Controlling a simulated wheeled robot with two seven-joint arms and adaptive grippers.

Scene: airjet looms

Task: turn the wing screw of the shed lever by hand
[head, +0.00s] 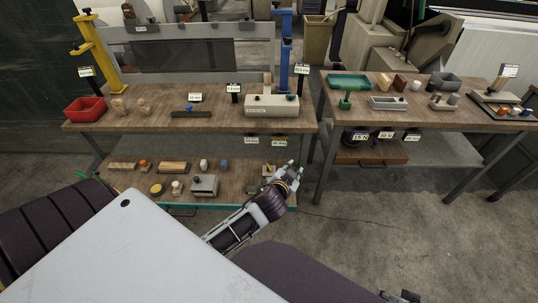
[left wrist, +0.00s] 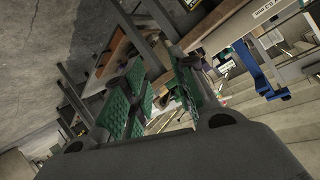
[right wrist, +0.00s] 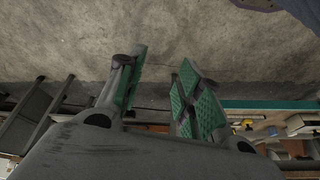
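A beige box (head: 271,105) with an upright wooden-coloured lever (head: 267,83) stands at the right end of the left workbench; it may be the shed lever. No wing screw can be made out at this size. My left gripper (head: 294,170) is in front of the bench's right end, below the box and apart from it. Its green-padded fingers (left wrist: 160,88) are apart and empty in the left wrist view. My right gripper (right wrist: 158,80) has its fingers apart with nothing between them, over bare floor. In the head view, only a small dark part, possibly of it, shows at the bottom edge.
The left workbench (head: 150,120) carries a red bin (head: 85,109) and wooden handles. Its lower shelf (head: 130,182) holds several small parts. A second workbench (head: 430,115) with a green tray (head: 348,82) stands right. A blue post (head: 285,50) rises behind the box. Floor is clear in front.

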